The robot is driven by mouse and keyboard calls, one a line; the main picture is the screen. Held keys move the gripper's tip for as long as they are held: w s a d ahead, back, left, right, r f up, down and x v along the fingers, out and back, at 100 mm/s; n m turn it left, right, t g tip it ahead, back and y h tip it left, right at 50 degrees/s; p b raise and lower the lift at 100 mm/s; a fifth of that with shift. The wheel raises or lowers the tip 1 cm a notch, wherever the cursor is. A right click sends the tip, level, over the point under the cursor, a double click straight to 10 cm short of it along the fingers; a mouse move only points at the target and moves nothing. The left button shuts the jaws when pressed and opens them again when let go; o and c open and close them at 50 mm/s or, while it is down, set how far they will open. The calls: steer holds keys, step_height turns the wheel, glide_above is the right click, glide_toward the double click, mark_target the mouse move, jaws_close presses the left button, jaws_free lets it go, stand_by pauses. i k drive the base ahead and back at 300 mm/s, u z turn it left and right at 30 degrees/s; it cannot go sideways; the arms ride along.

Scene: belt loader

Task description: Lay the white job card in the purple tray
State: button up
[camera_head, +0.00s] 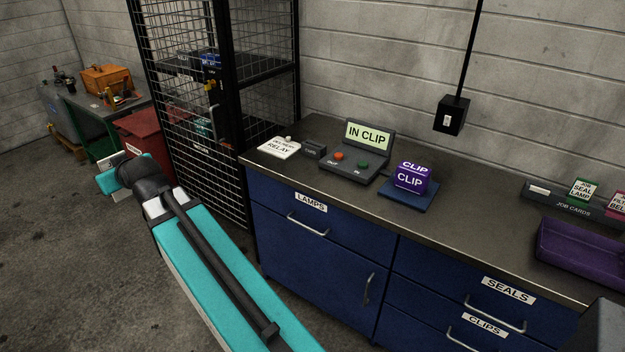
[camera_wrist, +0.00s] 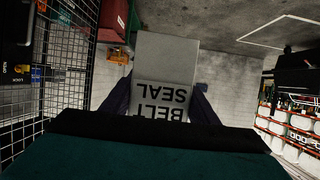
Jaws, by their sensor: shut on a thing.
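My gripper (camera_wrist: 160,104) is shut on a white card (camera_wrist: 165,60) printed "BELT SEAL", upside down in the wrist view. One dark finger shows at each side of the card. In the head view my gripper (camera_head: 112,172) is at the left, out over the floor, well away from the counter; a small pale edge there may be the card. The purple tray (camera_head: 575,250) lies on the counter at the far right and looks empty. Its right part is cut off or hidden by a grey shape.
A job card rack (camera_head: 572,206) with cards stands behind the tray. The counter (camera_head: 470,225) also bears a clip box (camera_head: 410,178) on a blue pad, an "IN CLIP" console (camera_head: 362,155) and a relay card (camera_head: 279,148). A mesh cage (camera_head: 180,110) stands beside my gripper.

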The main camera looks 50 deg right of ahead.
mark_target(581, 257)
steer(key=z, duration=0.05)
steer(key=k, duration=0.8)
steer(key=u, duration=0.65)
steer(key=k, duration=2.05)
steer(key=z, duration=0.05)
